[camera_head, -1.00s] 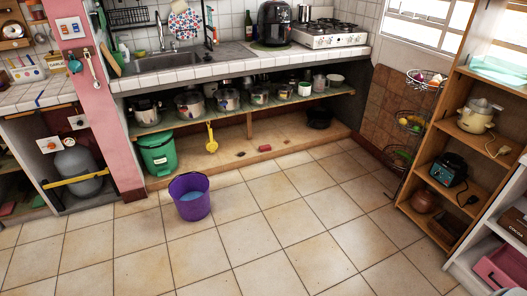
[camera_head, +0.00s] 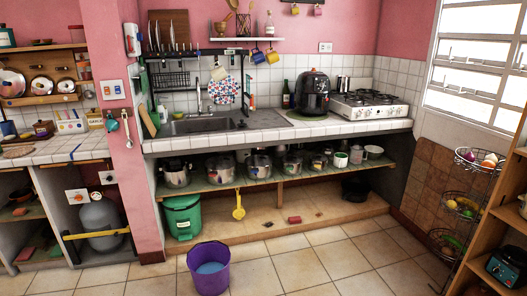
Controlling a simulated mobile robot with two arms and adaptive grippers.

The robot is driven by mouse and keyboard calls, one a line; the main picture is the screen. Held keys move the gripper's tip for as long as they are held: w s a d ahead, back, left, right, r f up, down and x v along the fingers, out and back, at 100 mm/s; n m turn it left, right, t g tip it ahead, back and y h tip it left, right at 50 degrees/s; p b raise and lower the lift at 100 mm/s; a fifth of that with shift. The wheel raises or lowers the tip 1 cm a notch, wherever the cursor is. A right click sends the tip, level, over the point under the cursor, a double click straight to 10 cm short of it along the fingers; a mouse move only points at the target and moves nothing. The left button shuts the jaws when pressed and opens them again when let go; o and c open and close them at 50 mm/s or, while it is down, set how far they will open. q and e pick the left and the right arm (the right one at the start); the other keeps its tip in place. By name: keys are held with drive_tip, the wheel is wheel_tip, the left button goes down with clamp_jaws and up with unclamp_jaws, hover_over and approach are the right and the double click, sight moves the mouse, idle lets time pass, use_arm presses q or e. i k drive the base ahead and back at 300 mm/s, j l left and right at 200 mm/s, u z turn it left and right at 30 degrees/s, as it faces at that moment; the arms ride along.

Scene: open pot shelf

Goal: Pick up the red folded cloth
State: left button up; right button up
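No gripper of mine shows in the head view. Two small red things could be the red folded cloth, and I cannot tell which it is. One is a flat red piece (camera_head: 26,253) low in the open cabinet at the far left. The other is a small red block-like piece (camera_head: 294,219) on the low ledge under the counter. Both are too small to make out folds.
A purple bucket (camera_head: 209,277) stands on the tiled floor before the ledge. A green bin (camera_head: 183,220) and a yellow utensil (camera_head: 239,207) are under the pot shelf (camera_head: 215,187). A wire basket stand (camera_head: 462,205) is at right. Floor right of the bucket is clear.

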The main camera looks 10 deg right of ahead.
sight(295, 220)
drive_tip(key=i+l+z, duration=0.35)
drive_tip(key=i, duration=0.65)
drive_tip(key=i+l+z, duration=0.1)
drive_tip(key=i+z, duration=0.3)
drive_tip(key=i, duration=0.55)
